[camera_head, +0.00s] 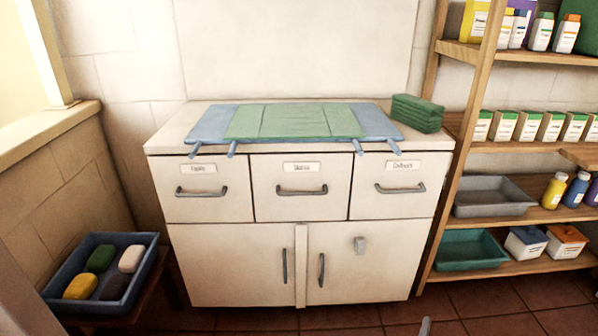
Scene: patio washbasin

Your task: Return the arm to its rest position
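Neither of my grippers can be made out in the head view. A grey sliver at the lower left edge and a small grey tip at the bottom right of centre show, too little to tell what they are. The white cabinet (270,262) stands against the wall, its drawers and doors shut. On its top lie a blue mat (212,124) with a green folded cloth (290,121) over it. A green block-like stack (417,112) sits at the right end of the top.
At the left, a dark blue tray (60,300) holds several coloured oval pieces on a low stand. At the right, a wooden shelf (487,60) holds bottles, boxes, a grey tray (490,197) and a green tray (468,249). The tiled floor (500,300) before the cabinet looks clear.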

